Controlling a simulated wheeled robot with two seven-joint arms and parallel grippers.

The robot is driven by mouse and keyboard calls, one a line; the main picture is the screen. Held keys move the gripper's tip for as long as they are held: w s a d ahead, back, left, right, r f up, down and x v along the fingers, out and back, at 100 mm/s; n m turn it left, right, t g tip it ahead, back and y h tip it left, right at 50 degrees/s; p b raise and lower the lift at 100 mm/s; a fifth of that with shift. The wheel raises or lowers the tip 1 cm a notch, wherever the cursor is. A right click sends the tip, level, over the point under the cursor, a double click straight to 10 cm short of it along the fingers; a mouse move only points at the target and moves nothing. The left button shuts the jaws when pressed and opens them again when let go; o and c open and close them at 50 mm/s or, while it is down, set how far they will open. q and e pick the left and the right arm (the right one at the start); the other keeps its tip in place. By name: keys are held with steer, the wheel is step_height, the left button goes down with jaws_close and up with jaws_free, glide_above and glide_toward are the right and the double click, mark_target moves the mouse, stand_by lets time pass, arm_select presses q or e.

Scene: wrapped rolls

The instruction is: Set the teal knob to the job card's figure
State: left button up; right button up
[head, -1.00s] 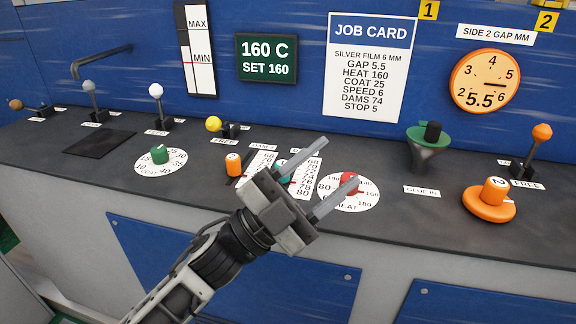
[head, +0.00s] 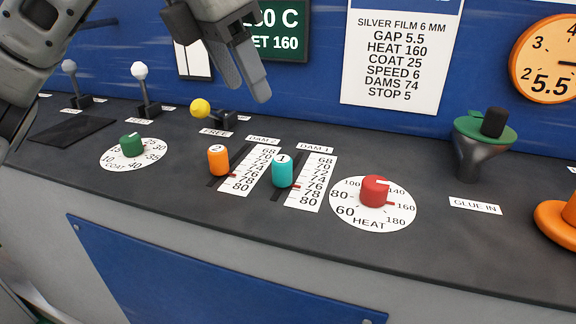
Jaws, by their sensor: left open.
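The teal knob (head: 283,171), marked 1, stands upright in the slot beside the DAM 1 scale (head: 315,185). The scale runs from 68 at the back to 80 at the front, and the knob's red pointer sits at about 76. The job card (head: 398,65) reads DAMS 74; its heading is cut off at the top. My left gripper (head: 248,75) is open and empty, above and behind the knob, in front of the green display, touching nothing. My right gripper is not in view.
An orange knob (head: 218,160), marked 2, stands left of the teal one at the DAM 2 scale. A red HEAT knob (head: 375,191) is close on the right. A yellow-balled lever (head: 201,109) and a green COAT knob (head: 131,145) are further left. The front counter strip is clear.

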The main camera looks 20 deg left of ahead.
mark_target(281, 159)
arm_select(q)
steer(key=b+x, duration=0.1)
steer(key=x, duration=1.4)
steer(key=shift+d+f+b, duration=0.15)
steer(key=shift+f+b, duration=0.1)
steer(key=shift+b, duration=0.05)
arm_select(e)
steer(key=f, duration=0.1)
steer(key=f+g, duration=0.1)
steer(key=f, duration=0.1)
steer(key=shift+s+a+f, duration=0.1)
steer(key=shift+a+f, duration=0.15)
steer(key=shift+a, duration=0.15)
